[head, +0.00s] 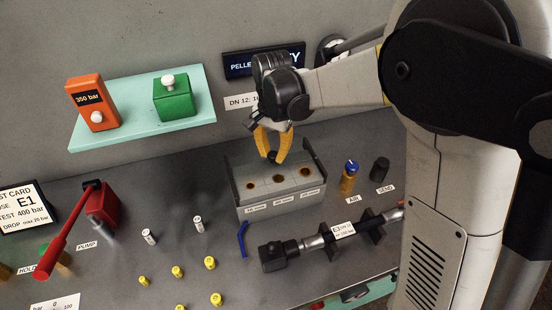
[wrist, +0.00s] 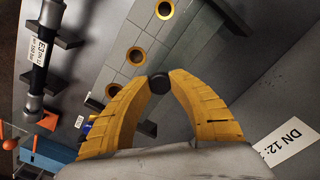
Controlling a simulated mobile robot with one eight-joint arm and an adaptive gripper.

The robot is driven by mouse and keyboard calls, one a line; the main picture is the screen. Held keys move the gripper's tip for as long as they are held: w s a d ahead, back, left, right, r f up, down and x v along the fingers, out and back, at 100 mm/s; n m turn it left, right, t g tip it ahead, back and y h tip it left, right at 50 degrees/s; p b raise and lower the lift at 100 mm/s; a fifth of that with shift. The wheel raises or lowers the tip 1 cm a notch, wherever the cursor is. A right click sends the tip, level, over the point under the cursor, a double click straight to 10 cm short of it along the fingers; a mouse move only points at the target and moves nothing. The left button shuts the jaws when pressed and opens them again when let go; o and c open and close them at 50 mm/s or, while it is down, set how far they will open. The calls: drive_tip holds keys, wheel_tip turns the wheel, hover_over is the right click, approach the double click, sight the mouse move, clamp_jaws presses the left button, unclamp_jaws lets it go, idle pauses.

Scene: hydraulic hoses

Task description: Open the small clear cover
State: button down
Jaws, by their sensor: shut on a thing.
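A grey box (head: 280,207) with three brass-rimmed holes in a row on top stands on the bench in the middle of the head view. Its holes also show in the wrist view (wrist: 137,56). My gripper (head: 272,157) reaches down from above at its back edge. Its yellow fingers (wrist: 158,78) are closed on a small black knob (wrist: 158,86). The clear cover itself is hard to make out; dark uprights (head: 314,157) stand at the box's ends. Whether the cover is raised or down I cannot tell.
A hose with black fittings (head: 280,256) lies in a cradle in front. A blue hex key (head: 242,240), white and yellow small parts and a red pump lever (head: 70,232) are to the left.

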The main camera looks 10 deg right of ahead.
sight(273, 154)
drive_tip(key=c, duration=1.1)
unclamp_jaws()
drive_tip(key=shift+r, duration=0.1)
wheel_tip(273, 154, up, 12)
drive_tip(key=s+d+f+n+t+b, duration=0.1)
drive_tip(key=s+d+f+n+t, duration=0.1)
drive_tip(key=s+d, duration=0.4)
drive_tip(key=s+d+f+n+t+b, duration=0.2)
drive_tip(key=s+d+f+n+t, duration=0.1)
drive_tip(key=s, duration=1)
drive_tip(key=d+n+t, duration=0.1)
drive_tip(key=d+t, duration=0.1)
drive_tip(key=d, duration=0.1)
drive_tip(key=shift+d+f+n, duration=0.35)
drive_tip(key=shift+n, duration=0.05)
